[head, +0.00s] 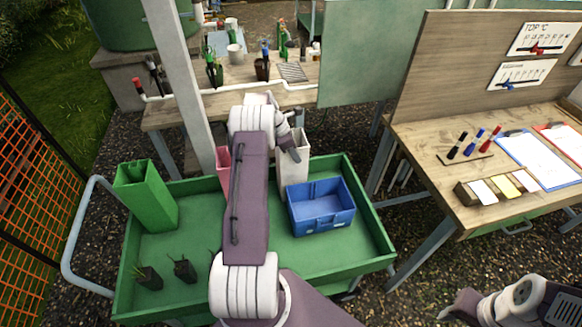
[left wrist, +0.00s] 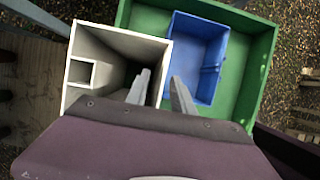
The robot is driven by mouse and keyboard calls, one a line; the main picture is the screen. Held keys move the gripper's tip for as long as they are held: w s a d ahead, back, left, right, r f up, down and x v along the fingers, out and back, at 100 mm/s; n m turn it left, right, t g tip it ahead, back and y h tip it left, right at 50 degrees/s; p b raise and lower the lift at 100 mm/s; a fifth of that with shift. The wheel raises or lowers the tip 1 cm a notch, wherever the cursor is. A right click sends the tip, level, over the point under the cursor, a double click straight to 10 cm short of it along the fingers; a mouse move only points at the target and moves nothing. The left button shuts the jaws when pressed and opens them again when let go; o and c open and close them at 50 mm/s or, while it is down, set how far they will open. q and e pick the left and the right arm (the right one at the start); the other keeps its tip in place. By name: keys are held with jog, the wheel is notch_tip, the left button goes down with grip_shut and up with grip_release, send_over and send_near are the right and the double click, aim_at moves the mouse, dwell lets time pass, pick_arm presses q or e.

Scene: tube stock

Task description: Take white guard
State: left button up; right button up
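The white guard (head: 296,165) is a tall square tube standing upright in the green cart, partly hidden by my left arm. In the left wrist view the white guard (left wrist: 113,38) shows its open top, with a smaller square opening in one corner. My left gripper (head: 290,143) is at the guard's top. In the left wrist view my left gripper (left wrist: 160,82) has its fingers apart, one over the opening and one outside the wall facing the blue crate. I cannot tell whether they touch the wall. My right gripper (head: 458,306) is at the lower right, its fingers unclear.
The green cart (head: 345,262) also holds a green guard (head: 148,197), a pink guard (head: 222,168) partly behind my arm, a blue crate (head: 320,207) right of the white guard, and small dark pots (head: 184,270). A wooden bench (head: 440,150) stands at the right.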

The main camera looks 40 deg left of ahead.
pick_arm(q)
jog(key=x, duration=0.2)
jog(key=shift+w+f, duration=0.15)
jog(key=shift+f, duration=0.15)
grip_shut()
jog(key=shift+r, duration=0.1)
dwell(1.0)
